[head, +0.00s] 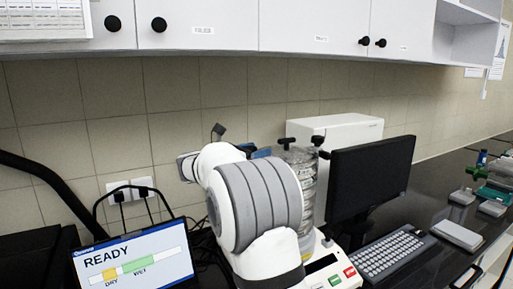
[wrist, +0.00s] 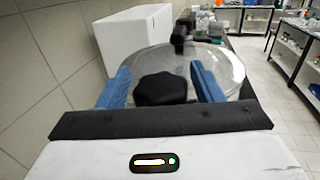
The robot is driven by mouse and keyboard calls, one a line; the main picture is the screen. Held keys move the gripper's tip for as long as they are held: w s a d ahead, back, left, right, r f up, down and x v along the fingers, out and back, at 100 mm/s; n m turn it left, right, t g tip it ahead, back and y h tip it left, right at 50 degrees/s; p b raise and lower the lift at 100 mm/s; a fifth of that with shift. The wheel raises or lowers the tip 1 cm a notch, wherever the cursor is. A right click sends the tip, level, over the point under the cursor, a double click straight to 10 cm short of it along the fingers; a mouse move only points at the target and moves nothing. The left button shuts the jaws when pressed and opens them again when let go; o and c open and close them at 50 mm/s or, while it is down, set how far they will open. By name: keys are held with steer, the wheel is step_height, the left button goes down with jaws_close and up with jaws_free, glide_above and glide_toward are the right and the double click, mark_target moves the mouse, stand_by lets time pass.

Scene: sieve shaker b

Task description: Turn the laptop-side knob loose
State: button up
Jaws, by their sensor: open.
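The sieve shaker (head: 307,185) stands on the bench with a clear lid (wrist: 222,68) on its stack of sieves. A black knob (wrist: 162,90) sits on the near side of the lid in the wrist view. My gripper (wrist: 160,72) is open, with one blue finger on each side of this knob; I cannot tell whether either finger touches it. Other black knobs (wrist: 181,38) show farther across the lid. In the head view, knobs (head: 286,143) show on top, and my arm hides most of my gripper and part of the shaker.
A black monitor (head: 372,175) and keyboard (head: 388,253) are right of the shaker. A READY screen (head: 135,262) is at lower left. A white box (head: 335,130) stands behind, with cabinets (head: 208,24) above. Small trays (head: 460,234) lie at far right.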

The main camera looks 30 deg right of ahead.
steer(key=shift+d, duration=0.2)
steer(key=shift+c, duration=0.2)
steer(key=c, duration=0.9)
steer(key=shift+n+t+b, duration=0.4)
steer(key=shift+t+b, duration=0.1)
steer(key=shift+t, duration=0.1)
steer(key=shift+c, duration=0.3)
steer(key=shift+w+t+y, duration=0.1)
steer(key=shift+t+y, duration=0.2)
steer(key=o, duration=1)
